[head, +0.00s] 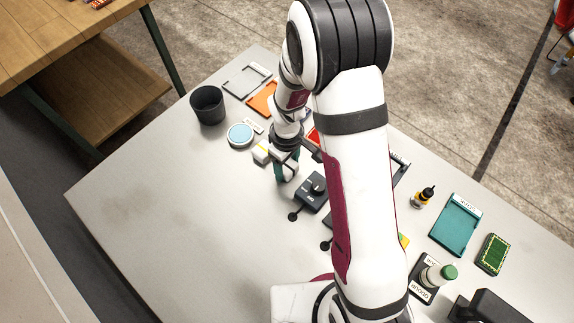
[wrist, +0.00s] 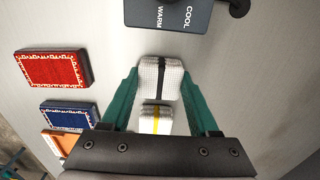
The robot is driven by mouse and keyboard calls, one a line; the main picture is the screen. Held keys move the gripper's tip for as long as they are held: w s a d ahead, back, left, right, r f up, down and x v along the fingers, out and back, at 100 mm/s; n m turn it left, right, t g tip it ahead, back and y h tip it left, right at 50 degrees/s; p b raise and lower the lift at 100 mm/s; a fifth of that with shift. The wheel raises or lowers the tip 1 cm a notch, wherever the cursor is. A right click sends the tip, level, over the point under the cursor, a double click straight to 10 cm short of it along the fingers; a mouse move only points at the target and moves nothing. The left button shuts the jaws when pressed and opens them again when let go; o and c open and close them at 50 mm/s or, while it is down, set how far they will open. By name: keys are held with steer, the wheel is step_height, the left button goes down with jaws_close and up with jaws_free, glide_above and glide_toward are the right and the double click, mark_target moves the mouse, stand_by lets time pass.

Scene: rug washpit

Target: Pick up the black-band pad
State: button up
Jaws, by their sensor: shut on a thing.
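The black-band pad (wrist: 151,76) is a small white textured block with a black stripe. In the wrist view it sits between the teal fingers of my gripper (wrist: 161,82), which is shut on it from both sides. In the head view my gripper (head: 287,172) is low over the grey table, left of the dark knob box, and mostly hides the pad. I cannot tell whether the pad touches the table. A similar white pad with a yellow band (wrist: 155,120) lies close beside it in the wrist view, and also shows in the head view (head: 261,152).
A dark box marked COOL and WARM (wrist: 165,14) is close to the held pad. A dark cup (head: 208,106) and a light-blue round dish (head: 240,135) stand nearby. The table's left front (head: 170,220) is clear.

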mark_target(291, 166)
steer(key=r, duration=0.2)
steer(key=d+r, duration=0.1)
steer(key=r, duration=0.1)
steer(key=shift+s+r, duration=0.15)
steer(key=s+d+r, duration=0.3)
steer(key=d+r, duration=0.3)
steer(key=d, duration=0.4)
steer(key=shift+s, duration=0.3)
steer(key=shift+r, duration=0.1)
